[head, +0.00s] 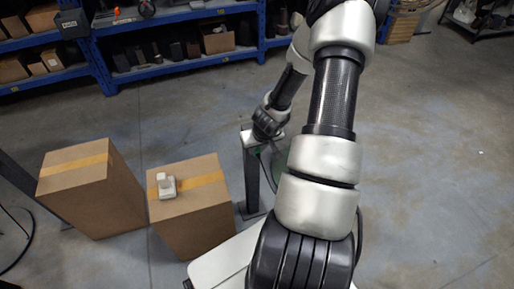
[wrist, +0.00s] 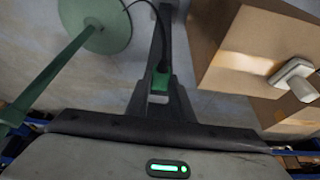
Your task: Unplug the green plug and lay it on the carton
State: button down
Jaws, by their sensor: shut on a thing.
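My gripper (wrist: 159,92) is shut on the green plug (wrist: 161,79) in the wrist view. The plug's dark cable runs up and away from it. In the head view my gripper (head: 268,124) is over the top of a grey post (head: 251,175), and the plug is hidden there. I cannot tell whether the plug is still in a socket. A brown carton (head: 195,222) with yellow tape stands left of the post. It also shows at the right of the wrist view (wrist: 225,70). A white blocky thing (head: 166,187) sits on its top.
A second, taped carton (head: 90,190) stands further left. A green pole on a round green base (wrist: 98,25) stands on the floor at the left of the wrist view. Blue shelves (head: 170,65) line the back. The floor at right is clear.

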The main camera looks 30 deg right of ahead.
aim_at(259, 156)
jog(key=shift+s, duration=0.15)
jog(key=shift+s+a+b, duration=0.2)
jog(key=shift+s+b, duration=0.2)
jog(key=shift+s, duration=0.25)
jog(key=shift+s+a+b, duration=0.15)
jog(key=shift+s+b, duration=0.25)
jog(key=shift+s, duration=0.25)
jog(key=shift+s, duration=0.1)
jog(key=shift+s+a+b, duration=0.2)
jog(key=shift+s+b, duration=0.1)
jog(key=shift+s, duration=0.5)
jog(key=shift+s+a+b, duration=0.25)
jog(key=shift+s+b, duration=0.1)
jog(key=shift+s, duration=0.4)
jog(key=shift+s+a+b, duration=0.2)
jog(key=shift+s+b, duration=0.1)
jog(key=shift+s, duration=0.5)
